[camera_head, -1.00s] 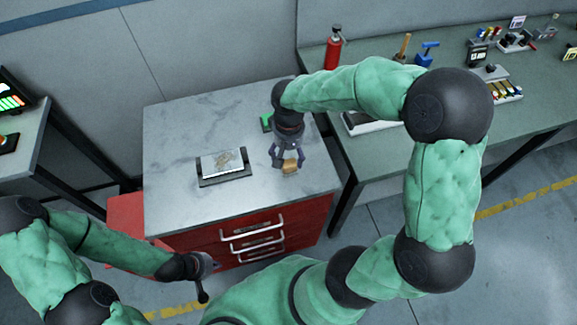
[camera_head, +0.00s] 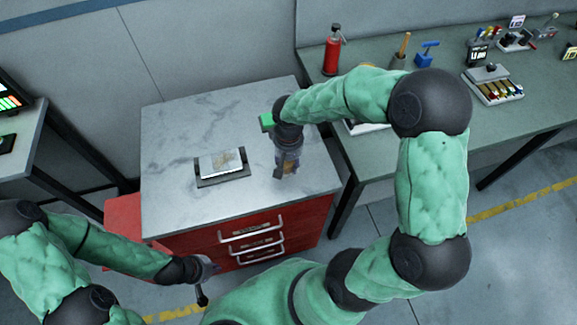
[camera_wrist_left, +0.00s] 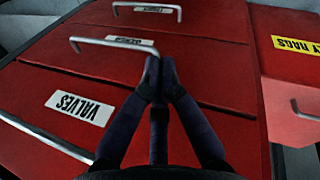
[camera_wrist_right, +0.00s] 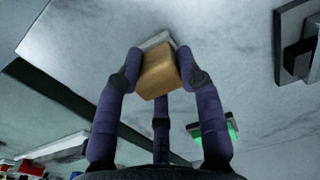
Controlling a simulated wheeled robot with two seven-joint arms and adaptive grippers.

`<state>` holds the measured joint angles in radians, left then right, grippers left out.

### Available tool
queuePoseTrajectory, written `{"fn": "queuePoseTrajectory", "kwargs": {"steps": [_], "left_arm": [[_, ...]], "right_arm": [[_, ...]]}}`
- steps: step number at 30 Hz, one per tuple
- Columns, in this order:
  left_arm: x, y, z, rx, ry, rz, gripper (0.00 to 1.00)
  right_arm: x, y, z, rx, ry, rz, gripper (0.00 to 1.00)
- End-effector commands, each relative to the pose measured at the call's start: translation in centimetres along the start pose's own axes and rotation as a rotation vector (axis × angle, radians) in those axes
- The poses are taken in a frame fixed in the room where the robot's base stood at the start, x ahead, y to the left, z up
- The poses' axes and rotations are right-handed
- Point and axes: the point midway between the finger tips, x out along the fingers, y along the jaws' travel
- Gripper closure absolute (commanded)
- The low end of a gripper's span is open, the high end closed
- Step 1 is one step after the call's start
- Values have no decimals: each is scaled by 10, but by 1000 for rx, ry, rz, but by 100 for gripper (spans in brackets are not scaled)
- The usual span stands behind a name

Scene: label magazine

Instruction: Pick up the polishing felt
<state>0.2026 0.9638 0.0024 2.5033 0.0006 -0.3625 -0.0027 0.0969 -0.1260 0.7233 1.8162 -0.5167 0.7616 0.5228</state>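The polishing felt appears to be a tan block with a pale layer on its far end (camera_wrist_right: 160,74), seen in the right wrist view. My right gripper (camera_wrist_right: 167,62) has its fingertips against both sides of the block and is shut on it. In the head view the right gripper (camera_head: 287,170) is over the right part of the marble top, and the block is mostly hidden by its fingers. I cannot tell whether the block is clear of the surface. My left gripper (camera_wrist_left: 160,70) is shut and empty in front of the red drawers.
The marble-topped cabinet (camera_head: 180,125) carries a metal plate (camera_head: 221,162) in a dark holder and a green item (camera_head: 267,121) beside my right wrist. A bench (camera_head: 440,140) at the right holds a red extinguisher-like bottle (camera_head: 332,55) and several tools. The marble's left side is clear.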

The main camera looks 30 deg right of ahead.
Motion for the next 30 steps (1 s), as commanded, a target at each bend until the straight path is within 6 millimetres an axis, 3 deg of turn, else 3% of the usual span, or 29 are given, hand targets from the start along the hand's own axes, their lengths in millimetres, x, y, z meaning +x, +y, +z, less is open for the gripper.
{"fn": "queuePoseTrajectory", "kwargs": {"steps": [17,24,30], "left_arm": [[-2,1,0,0,0,0,100],[-9,3,0,0,0,0,100],[-18,6,1,0,0,0,100]], "right_arm": [[-7,0,0,0,1,0,96],[-36,-1,0,0,3,-1,96],[-72,-29,14,-7,5,-1,96]]}}
